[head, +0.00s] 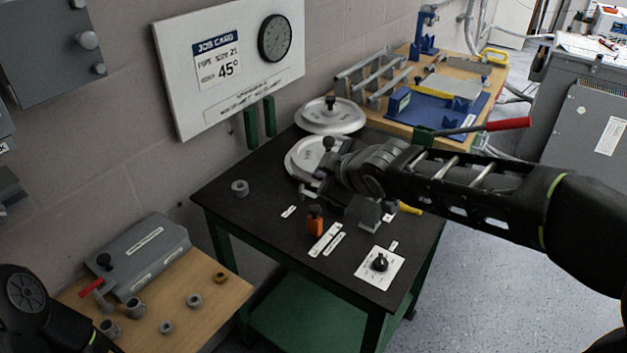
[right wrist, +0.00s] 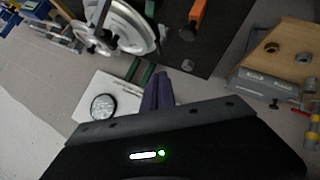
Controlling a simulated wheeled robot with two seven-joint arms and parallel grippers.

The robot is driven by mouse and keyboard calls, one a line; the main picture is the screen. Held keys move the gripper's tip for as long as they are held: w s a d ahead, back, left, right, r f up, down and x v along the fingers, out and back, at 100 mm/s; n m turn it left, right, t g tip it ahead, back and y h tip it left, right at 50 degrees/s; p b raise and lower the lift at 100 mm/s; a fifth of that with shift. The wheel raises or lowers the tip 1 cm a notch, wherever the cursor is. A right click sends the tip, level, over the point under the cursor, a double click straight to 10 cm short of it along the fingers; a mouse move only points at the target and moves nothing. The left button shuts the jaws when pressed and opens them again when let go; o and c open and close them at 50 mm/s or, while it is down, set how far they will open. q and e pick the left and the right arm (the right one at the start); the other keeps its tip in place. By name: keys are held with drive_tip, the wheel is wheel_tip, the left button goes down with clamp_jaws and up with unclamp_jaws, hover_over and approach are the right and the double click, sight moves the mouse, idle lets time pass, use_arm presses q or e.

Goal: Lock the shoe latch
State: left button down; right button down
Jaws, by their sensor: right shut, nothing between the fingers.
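A silver round bending shoe (head: 303,158) lies on the black table top, partly hidden by my right arm; a second round shoe (head: 345,117) with a black knob lies behind it. An upright orange handle piece (head: 315,224) stands in front of them; it also shows in the right wrist view (right wrist: 196,18). I cannot tell for sure which part is the shoe latch or how it is set. My right gripper (head: 314,186) is over the front shoe's near edge. Its purple fingers (right wrist: 158,92) are shut and empty in the right wrist view. My left gripper is out of view.
The black table (head: 240,208) also bears a black knob on a white plate (head: 380,266) and a small grey ring (head: 239,187). A job card board (head: 230,65) leans at the wall behind. A wooden bench with a grey box (head: 150,255) is at lower left.

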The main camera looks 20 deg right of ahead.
drive_tip(key=b, duration=0.2)
approach(305, 181)
drive_tip(key=w+a, duration=0.2)
drive_tip(key=w, duration=0.1)
drive_tip(key=f, duration=0.2)
drive_tip(key=w, duration=0.1)
drive_tip(key=shift+w+d+f, duration=0.1)
drive_tip(key=shift+d+f, duration=0.3)
drive_tip(key=shift+w+d+f, duration=0.2)
drive_tip(key=shift+f, duration=0.15)
